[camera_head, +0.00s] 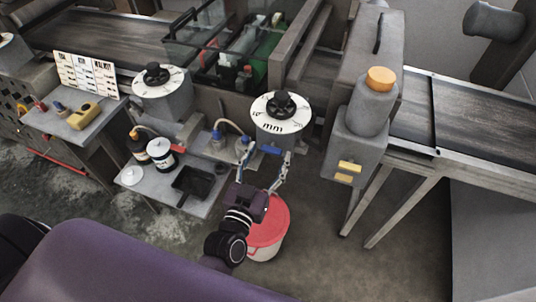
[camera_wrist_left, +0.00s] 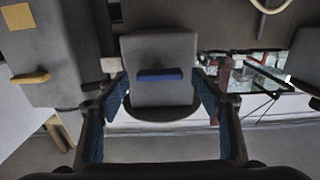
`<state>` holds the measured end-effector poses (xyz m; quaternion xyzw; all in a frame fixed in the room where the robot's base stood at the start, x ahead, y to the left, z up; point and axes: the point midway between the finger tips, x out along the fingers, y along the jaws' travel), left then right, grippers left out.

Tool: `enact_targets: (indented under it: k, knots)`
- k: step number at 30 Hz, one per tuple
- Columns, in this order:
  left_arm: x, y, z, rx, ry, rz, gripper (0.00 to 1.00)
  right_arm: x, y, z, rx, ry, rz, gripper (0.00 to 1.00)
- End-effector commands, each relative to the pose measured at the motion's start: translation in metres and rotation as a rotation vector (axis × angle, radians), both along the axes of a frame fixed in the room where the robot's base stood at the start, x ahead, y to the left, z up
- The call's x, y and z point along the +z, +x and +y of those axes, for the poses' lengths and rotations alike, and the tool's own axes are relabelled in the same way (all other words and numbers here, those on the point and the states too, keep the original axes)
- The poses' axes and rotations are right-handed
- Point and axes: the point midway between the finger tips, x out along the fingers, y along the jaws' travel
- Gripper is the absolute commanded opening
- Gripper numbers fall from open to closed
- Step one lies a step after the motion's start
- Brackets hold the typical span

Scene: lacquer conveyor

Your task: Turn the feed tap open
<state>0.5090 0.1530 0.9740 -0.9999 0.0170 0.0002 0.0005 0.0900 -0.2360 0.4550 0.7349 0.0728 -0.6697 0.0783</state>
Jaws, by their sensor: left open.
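A short blue bar handle (camera_head: 271,150), which looks like the feed tap, sits on the front of the grey unit below the right white dial (camera_head: 283,112). In the left wrist view the blue bar (camera_wrist_left: 160,75) lies crosswise on the grey housing (camera_wrist_left: 160,100). My left gripper (camera_head: 265,151) is open, reaching up to this unit with one finger on each side of the bar. In the wrist view its blue-padded fingers (camera_wrist_left: 161,84) are spread wide, with the bar between them and a gap on both sides. My right gripper is not in view.
A red-lidded bucket (camera_head: 268,222) stands on the floor below my left gripper. A shelf (camera_head: 140,182) with bottles and a black tray is at left. A second dial (camera_head: 160,80) is farther left.

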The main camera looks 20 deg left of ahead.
Motion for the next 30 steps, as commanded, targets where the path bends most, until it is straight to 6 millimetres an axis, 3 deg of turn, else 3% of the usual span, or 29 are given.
enact_targets:
  k: [2, 12, 23, 30]
  knots:
    - [0.0, 0.0, 0.0, 0.0, 0.0, 0.0, 0.55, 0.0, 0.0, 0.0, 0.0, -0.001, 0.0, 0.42]
    - [0.0, 0.0, 0.0, 0.0, 0.0, 0.0, 0.19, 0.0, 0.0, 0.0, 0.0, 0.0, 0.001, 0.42]
    - [0.001, 0.0, 0.0, 0.0, -0.063, 0.001, 0.19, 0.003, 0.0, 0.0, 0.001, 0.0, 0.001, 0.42]
    - [0.002, 0.0, 0.0, -0.001, -0.226, 0.007, 0.19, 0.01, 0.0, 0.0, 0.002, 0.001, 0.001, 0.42]
